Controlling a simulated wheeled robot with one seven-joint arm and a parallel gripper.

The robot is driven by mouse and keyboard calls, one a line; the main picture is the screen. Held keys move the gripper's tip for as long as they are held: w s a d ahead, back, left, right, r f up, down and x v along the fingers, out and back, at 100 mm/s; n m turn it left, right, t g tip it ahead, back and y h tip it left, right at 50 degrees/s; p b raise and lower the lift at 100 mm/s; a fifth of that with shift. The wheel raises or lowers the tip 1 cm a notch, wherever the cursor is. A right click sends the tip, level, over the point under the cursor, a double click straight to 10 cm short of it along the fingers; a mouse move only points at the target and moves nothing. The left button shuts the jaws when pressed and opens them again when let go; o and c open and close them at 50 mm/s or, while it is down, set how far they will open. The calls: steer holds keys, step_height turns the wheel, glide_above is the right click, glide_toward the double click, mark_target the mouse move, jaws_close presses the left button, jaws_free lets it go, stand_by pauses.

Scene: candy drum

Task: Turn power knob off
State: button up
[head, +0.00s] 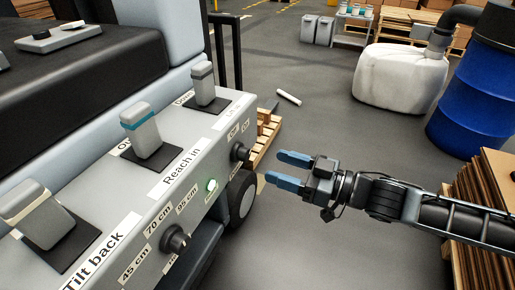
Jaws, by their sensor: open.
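The likely power knob (240,152) is a small dark round knob on the side face of the grey control panel (190,160), near its far end. Two small labels sit just above it, too small to read surely. My gripper (273,167) is open and empty, with two blue fingers pointing left toward the panel. In the picture it is a little right of the knob and appears apart from it. The exact depth gap is hard to tell.
A second dark knob (175,240) has height labels around it. Several levers, such as the blue-banded lever (141,130), stand on the panel top. A wheel (241,198) is below. Stacked cardboard (485,205) and a blue drum (472,105) are at right. The floor between is open.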

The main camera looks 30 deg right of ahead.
mark_target(248, 156)
steer(key=shift+p+x, duration=0.5)
steer(key=shift+x, duration=3.35)
steer(key=shift+c, duration=0.2)
steer(key=c, duration=1)
